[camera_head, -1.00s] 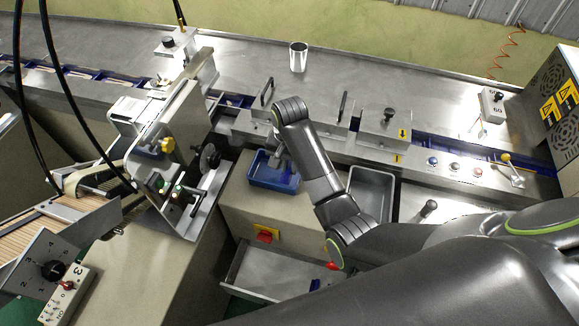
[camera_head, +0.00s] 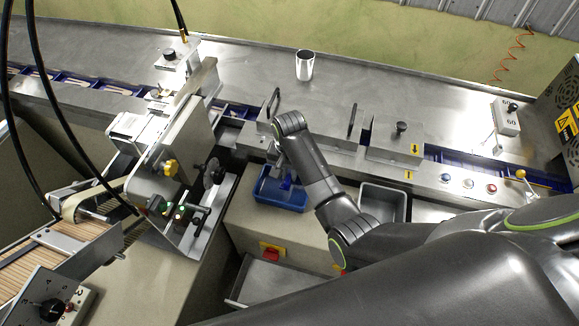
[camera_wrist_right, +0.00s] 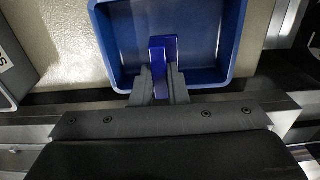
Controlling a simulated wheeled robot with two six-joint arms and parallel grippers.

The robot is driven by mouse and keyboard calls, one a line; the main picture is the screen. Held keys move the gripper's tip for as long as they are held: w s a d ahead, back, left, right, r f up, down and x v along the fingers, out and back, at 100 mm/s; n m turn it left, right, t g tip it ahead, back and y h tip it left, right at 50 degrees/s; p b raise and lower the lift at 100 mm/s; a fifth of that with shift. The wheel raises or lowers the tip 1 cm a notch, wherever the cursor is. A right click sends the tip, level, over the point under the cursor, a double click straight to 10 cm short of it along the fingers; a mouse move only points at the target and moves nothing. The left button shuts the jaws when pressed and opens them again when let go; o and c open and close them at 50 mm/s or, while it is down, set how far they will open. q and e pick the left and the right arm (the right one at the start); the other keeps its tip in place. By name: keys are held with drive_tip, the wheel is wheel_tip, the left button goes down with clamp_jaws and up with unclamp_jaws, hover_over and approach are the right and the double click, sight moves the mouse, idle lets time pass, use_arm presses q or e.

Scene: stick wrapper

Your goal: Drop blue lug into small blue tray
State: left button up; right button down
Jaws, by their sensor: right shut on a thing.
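The small blue tray (camera_head: 280,197) sits on the beige cabinet top left of my right arm in the head view. In the right wrist view the tray (camera_wrist_right: 119,42) fills the upper middle. My right gripper (camera_wrist_right: 163,82) is shut on the blue lug (camera_wrist_right: 164,50), a flat, darker blue piece whose end reaches over the tray. In the head view the right gripper (camera_head: 281,165) is partly hidden by its own wrist, and the lug (camera_head: 286,183) shows as a small blue patch over the tray. My left gripper is not in view.
A grey metal tray (camera_head: 383,203) stands right of the blue tray, partly behind my right arm. A machine with knobs (camera_head: 185,165) stands close on the left. A metal cup (camera_head: 304,65) stands on the steel table behind. An open drawer (camera_head: 265,283) is below.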

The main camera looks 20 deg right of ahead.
drive_tip(key=shift+s+f, duration=0.1)
drive_tip(key=shift+f, duration=0.05)
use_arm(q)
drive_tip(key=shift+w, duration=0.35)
use_arm(e)
drive_tip(key=c, duration=1.3)
unclamp_jaws()
drive_tip(key=shift+c, duration=0.2)
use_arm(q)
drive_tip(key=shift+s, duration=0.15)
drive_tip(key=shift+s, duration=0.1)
